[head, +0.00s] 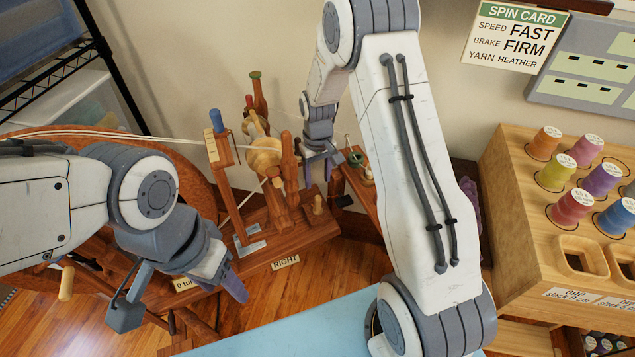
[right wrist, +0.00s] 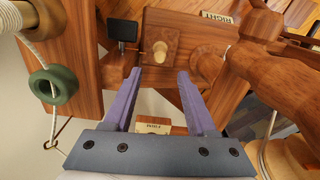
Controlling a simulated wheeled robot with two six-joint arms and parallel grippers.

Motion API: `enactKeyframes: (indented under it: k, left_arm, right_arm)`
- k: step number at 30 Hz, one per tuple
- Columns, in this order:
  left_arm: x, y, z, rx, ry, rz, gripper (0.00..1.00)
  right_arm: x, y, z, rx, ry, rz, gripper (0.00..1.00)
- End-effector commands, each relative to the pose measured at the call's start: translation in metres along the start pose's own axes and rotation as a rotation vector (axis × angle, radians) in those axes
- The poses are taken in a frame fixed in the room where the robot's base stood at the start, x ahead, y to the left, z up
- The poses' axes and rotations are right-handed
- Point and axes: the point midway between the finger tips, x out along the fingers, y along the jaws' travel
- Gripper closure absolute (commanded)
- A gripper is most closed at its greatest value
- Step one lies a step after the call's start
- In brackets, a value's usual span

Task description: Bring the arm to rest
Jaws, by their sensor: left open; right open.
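My right arm reaches down through the middle of the head view, and its gripper (head: 322,160) hangs beside the wooden spinning wheel (head: 285,240). In the right wrist view the purple fingers of my right gripper (right wrist: 160,76) are apart with nothing between them. A light wooden peg (right wrist: 160,52) on a brown board shows just beyond the fingertips; whether they touch it I cannot tell. My left arm comes in from the left, and its gripper (head: 236,286) points down in front of the wheel's base. Its purple fingers are open, seen partly side-on, and hold nothing visible.
A wooden spool rack (head: 520,215) stands at the right. A light blue surface (head: 310,325) lies in front. The spin card (head: 514,36) is on the wall.

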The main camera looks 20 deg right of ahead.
Motion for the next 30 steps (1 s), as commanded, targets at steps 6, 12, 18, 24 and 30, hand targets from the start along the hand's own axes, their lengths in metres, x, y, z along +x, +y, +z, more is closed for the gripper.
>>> enactKeyframes:
  k: [6, 12, 18, 24, 30]
  left_arm:
    - [0.000, 0.000, 0.000, 0.000, 0.000, 0.000, 0.45]
    - [0.000, 0.000, 0.000, 0.000, 0.000, 0.000, 0.45]
    - [0.000, 0.000, 0.000, 0.000, 0.000, 0.000, 0.45]
    - [0.000, 0.000, 0.000, 0.000, 0.000, 0.000, 0.45]
    - [0.000, 0.000, 0.000, 0.000, 0.000, 0.000, 0.45]
  right_arm:
    - [-0.001, 0.000, 0.000, 0.000, -0.001, 0.000, 0.43]
    - [-0.001, 0.000, 0.000, 0.000, -0.001, 0.000, 0.43]
    - [-0.013, -0.002, 0.006, 0.005, 0.015, 0.002, 0.43]
    - [-0.066, -0.014, 0.048, 0.035, 0.092, 0.010, 0.43]
    - [-0.100, -0.025, 0.097, 0.066, 0.159, 0.013, 0.43]
